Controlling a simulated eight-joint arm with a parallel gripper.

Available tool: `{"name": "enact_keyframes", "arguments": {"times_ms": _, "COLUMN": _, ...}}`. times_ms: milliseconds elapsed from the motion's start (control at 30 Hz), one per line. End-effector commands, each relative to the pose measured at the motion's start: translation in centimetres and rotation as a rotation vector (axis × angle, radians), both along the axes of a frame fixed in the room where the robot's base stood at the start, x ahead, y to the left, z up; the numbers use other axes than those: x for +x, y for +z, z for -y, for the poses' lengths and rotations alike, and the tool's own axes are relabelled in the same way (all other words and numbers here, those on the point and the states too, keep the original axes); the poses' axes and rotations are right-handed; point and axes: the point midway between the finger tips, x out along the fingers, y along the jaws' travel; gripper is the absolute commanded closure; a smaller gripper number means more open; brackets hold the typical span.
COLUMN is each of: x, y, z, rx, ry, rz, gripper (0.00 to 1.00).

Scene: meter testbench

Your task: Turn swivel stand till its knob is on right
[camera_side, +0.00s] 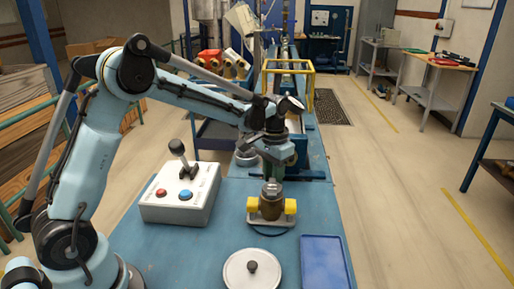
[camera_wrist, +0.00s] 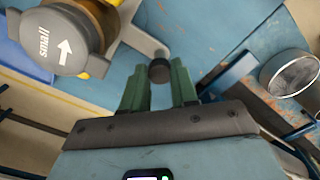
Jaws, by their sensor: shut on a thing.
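The swivel stand shows in the side view as a pale base (camera_side: 256,220) under a brown metal meter (camera_side: 271,203) with yellow end caps. In the wrist view, the meter's grey top (camera_wrist: 58,42) reads "small" with a white arrow, and part of the pale stand (camera_wrist: 143,40) shows beside it. The stand's dark round knob (camera_wrist: 159,70) is between the green fingers of my gripper (camera_wrist: 160,78). My gripper is shut on the knob. In the side view, my gripper (camera_side: 274,170) is just behind the meter, and the knob is hidden there.
A white control box (camera_side: 180,193) with a lever and red and blue buttons stands left. A round pale lid-like disc (camera_side: 240,275) and a blue tray (camera_side: 323,265) are in front. A grey round container (camera_wrist: 290,72) is at the wrist view's right.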

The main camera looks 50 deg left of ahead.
Motion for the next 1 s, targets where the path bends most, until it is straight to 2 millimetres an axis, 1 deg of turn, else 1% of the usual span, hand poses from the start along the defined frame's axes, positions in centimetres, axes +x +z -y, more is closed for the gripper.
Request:
{"name": "enact_keyframes", "arguments": {"times_ms": 167, "x": 0.0, "y": 0.1, "z": 0.0, "rx": -0.001, "ry": -0.001, "rz": -0.001, "gripper": 1.00}}
{"name": "enact_keyframes", "arguments": {"times_ms": 200, "x": 0.0, "y": 0.1, "z": 0.0, "rx": -0.001, "ry": -0.001, "rz": -0.001, "gripper": 0.69}}
{"name": "enact_keyframes", "arguments": {"times_ms": 333, "x": 0.0, "y": 0.1, "z": 0.0, "rx": -0.001, "ry": -0.002, "rz": -0.001, "gripper": 0.49}}
{"name": "enact_keyframes", "arguments": {"times_ms": 367, "x": 0.0, "y": 0.0, "z": 0.0, "rx": -0.001, "ry": -0.002, "rz": 0.000, "gripper": 0.46}}
{"name": "enact_keyframes", "arguments": {"times_ms": 633, "x": 0.0, "y": 0.1, "z": 0.0, "rx": 0.000, "ry": -0.002, "rz": 0.000, "gripper": 0.46}}
{"name": "enact_keyframes", "arguments": {"times_ms": 733, "x": 0.0, "y": 0.6, "z": 0.0, "rx": 0.000, "ry": -0.002, "rz": 0.000, "gripper": 0.46}}
{"name": "enact_keyframes", "arguments": {"times_ms": 867, "x": 0.0, "y": 2.2, "z": 0.0, "rx": 0.000, "ry": -0.002, "rz": 0.000, "gripper": 0.46}}
{"name": "enact_keyframes", "arguments": {"times_ms": 1000, "x": 0.0, "y": 4.8, "z": 0.0, "rx": 0.000, "ry": -0.002, "rz": 0.000, "gripper": 0.46}}
